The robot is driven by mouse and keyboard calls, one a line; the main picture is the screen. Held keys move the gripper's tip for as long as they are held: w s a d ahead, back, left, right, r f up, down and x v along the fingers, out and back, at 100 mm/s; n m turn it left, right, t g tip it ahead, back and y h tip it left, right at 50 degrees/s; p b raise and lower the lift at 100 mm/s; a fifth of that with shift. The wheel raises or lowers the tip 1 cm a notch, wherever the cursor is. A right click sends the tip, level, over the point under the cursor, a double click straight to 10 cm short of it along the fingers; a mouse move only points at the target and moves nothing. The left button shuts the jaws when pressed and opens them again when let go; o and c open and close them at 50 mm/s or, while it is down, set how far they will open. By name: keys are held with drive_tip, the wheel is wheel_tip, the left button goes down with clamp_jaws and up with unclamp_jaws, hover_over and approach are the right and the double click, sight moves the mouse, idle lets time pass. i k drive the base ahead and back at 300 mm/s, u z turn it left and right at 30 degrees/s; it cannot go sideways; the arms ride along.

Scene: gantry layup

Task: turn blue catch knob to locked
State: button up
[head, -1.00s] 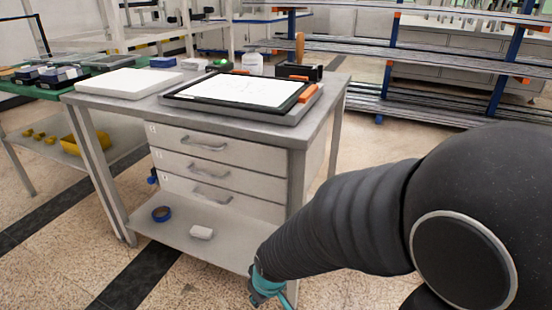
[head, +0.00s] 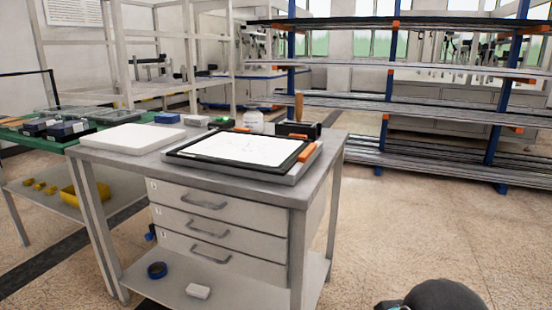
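A small blue part (head: 151,232) shows at the left side of the drawer unit (head: 216,195), beside the middle drawer. It looks like the blue catch knob, but it is too small to tell which way it is turned. The drawer unit has three pale drawers with bar handles, and all look shut. It hangs under a grey workbench (head: 318,172). My gripper is not in view; only a dark rounded piece of my arm shows at the bottom right edge, well apart from the bench.
On the bench are a black-framed white sheet (head: 245,149), a white slab (head: 130,139) and a wooden-handled tool (head: 298,106). A blue tape roll (head: 157,270) and a white block (head: 198,291) lie on the lower shelf. A green-topped table (head: 22,140) stands left. Floor to the right is clear.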

sight(150, 237)
drive_tip(key=u, duration=1)
drive_tip(key=k, duration=0.4)
drive_tip(key=z, duration=1.3)
drive_tip(key=i, duration=0.65)
drive_tip(key=u, duration=0.95)
drive_tip(key=i, duration=0.4)
drive_tip(key=u, duration=0.45)
